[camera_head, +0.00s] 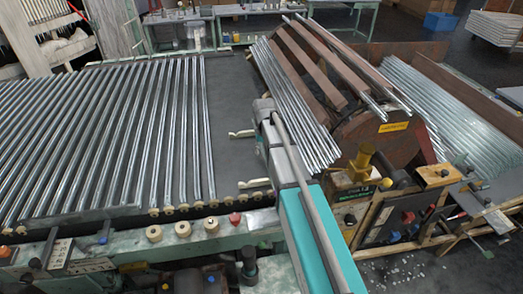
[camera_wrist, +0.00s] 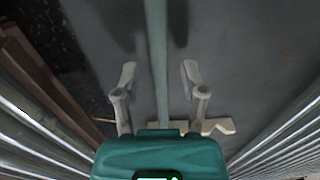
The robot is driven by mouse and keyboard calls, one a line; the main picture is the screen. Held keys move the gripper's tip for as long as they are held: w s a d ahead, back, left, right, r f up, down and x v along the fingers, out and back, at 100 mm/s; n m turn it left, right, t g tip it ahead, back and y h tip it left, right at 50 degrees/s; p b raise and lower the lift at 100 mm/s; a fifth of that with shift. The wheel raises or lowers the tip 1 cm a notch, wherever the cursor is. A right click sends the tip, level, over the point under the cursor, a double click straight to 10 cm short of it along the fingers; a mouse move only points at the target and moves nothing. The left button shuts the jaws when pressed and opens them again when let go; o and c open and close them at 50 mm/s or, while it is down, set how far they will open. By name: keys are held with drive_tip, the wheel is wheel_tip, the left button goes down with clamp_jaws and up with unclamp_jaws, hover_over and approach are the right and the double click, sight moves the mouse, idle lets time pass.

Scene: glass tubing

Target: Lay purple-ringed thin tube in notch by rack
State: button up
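A thin pale grey-green tube (camera_wrist: 157,55) runs lengthwise between the fingers of my gripper (camera_wrist: 158,75) in the wrist view and passes out of sight at the palm. The fingers are apart, with a gap on each side of the tube. I see no purple ring, so I cannot tell if this is the ringed tube. A cream notched piece (camera_wrist: 220,126) shows beside the right finger.
A brown rack (camera_head: 310,75) with steel tubes (camera_head: 295,110) stands right of my arm. A bed of parallel tubes (camera_head: 120,130) fills the left. Between them is a bare grey strip (camera_head: 230,100). A yellow-topped machine (camera_head: 363,160) stands close on the right.

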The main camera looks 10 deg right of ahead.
sight(264, 152)
drive_tip(key=shift+r, duration=0.15)
wheel_tip(264, 152, up, 13)
drive_tip(key=p, duration=1.3)
idle(0.3)
drive_tip(key=shift+f, duration=0.2)
idle(0.4)
drive_tip(key=s, duration=2.2)
drive_tip(key=shift+a, duration=0.3)
drive_tip(key=shift+s, duration=0.1)
